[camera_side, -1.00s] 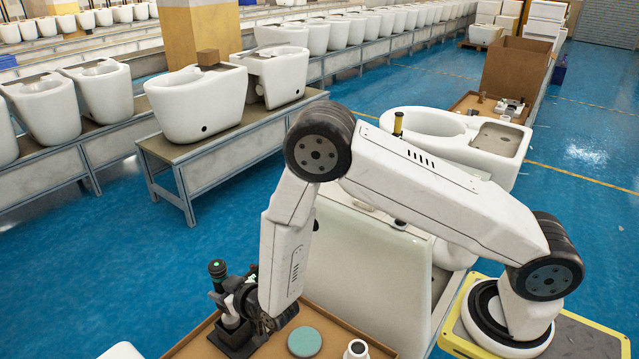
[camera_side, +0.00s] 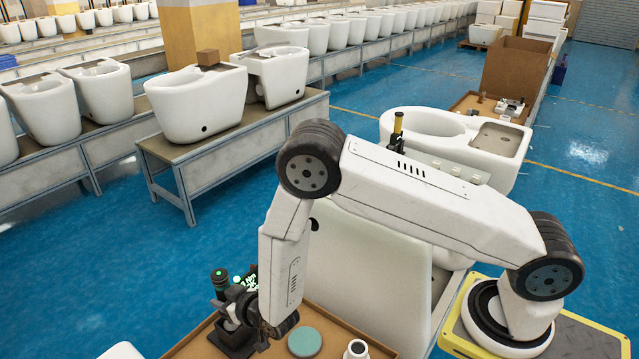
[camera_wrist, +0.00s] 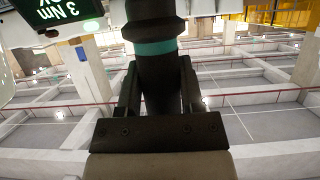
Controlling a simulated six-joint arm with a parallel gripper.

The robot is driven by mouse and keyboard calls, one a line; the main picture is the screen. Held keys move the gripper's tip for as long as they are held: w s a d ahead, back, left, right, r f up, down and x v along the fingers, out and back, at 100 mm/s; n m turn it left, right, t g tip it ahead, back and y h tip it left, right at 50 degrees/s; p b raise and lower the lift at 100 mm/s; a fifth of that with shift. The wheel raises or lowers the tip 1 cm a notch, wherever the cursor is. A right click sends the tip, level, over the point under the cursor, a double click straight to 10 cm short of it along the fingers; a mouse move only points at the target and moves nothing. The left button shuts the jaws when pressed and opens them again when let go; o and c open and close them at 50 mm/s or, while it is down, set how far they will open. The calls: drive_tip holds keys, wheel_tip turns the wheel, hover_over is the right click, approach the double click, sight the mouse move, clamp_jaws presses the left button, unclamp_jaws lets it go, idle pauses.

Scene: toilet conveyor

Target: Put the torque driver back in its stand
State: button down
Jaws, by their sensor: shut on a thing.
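The torque driver (camera_side: 219,283) is dark with a green mark on top and stands about upright in the side view. My gripper (camera_side: 232,300) is shut around its body. In the wrist view, the black driver with a teal band (camera_wrist: 156,47) rises between the two fingers of my gripper (camera_wrist: 158,90). The dark stand (camera_side: 232,343) sits on the brown tray directly below the gripper. The driver's lower end is hidden by the gripper and stand, so I cannot tell whether it is inside the stand.
A lit display (camera_wrist: 55,20) reading 3 Nm is beside the driver. The brown tray (camera_side: 190,345) also holds a round green disc (camera_side: 304,342) and a small white part (camera_side: 356,350). A white toilet (camera_side: 365,275) stands close behind my arm.

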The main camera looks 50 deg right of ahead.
drive_tip(key=shift+f, duration=0.8)
drive_tip(key=shift+f, duration=0.35)
drive_tip(key=shift+f, duration=0.15)
drive_tip(key=shift+c, duration=1)
unclamp_jaws()
drive_tip(key=shift+o, duration=0.3)
drive_tip(key=shift+f, duration=0.15)
drive_tip(key=shift+s, duration=0.1)
drive_tip(key=v, duration=0.7)
drive_tip(key=shift+s+r, duration=0.25)
drive_tip(key=shift+r, duration=0.05)
